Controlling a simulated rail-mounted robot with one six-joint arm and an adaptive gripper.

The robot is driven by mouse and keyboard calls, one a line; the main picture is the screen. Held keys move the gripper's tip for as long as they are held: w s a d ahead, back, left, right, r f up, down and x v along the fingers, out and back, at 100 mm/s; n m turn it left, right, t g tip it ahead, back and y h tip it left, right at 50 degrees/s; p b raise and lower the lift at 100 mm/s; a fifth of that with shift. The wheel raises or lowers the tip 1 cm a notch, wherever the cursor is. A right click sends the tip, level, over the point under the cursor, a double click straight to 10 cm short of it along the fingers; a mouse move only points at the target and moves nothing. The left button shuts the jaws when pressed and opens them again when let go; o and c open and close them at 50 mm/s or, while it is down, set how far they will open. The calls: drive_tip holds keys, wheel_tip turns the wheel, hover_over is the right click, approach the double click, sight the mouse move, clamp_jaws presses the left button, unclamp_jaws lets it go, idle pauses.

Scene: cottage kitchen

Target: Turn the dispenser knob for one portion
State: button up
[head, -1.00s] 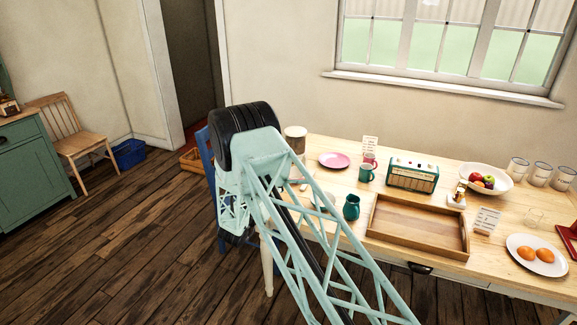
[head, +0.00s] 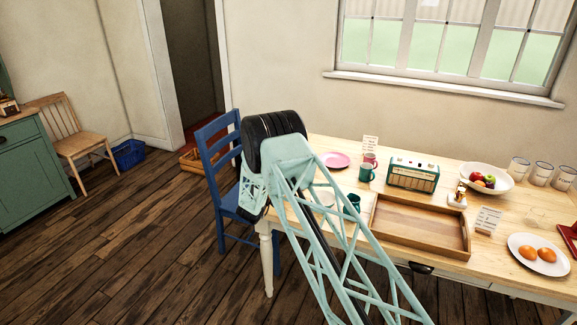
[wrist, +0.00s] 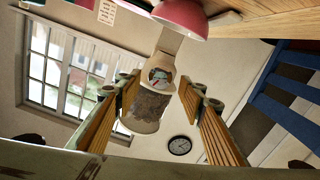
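In the wrist view, which is upside down, the dispenser (wrist: 146,104) stands ahead, with a cream body and a clear section holding brown contents. A round, shiny, multicoloured part (wrist: 160,77) sits on its front; I cannot tell for certain that it is the knob. My gripper (wrist: 158,92) is open and empty, its wood-coloured finger pads to either side of the dispenser in the picture. The gap between fingertips and dispenser is hard to judge. In the head view my arm hides both the gripper and the dispenser.
A green mug (head: 366,173), a radio (head: 413,174) and a wooden tray (head: 419,243) stand to the right. A blue chair (head: 214,150) is at the table's left end.

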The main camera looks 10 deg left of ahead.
drive_tip(key=shift+w+d, duration=0.25)
drive_tip(key=shift+w, duration=0.45)
drive_tip(key=shift+c, duration=0.2)
drive_tip(key=c, duration=0.8)
drive_tip(key=shift+m+b, duration=0.4)
drive_tip(key=shift+b, duration=0.15)
drive_tip(key=shift+m+b, duration=2.35)
drive_tip(key=shift+m, duration=0.25)
drive_tip(key=shift+d, duration=0.1)
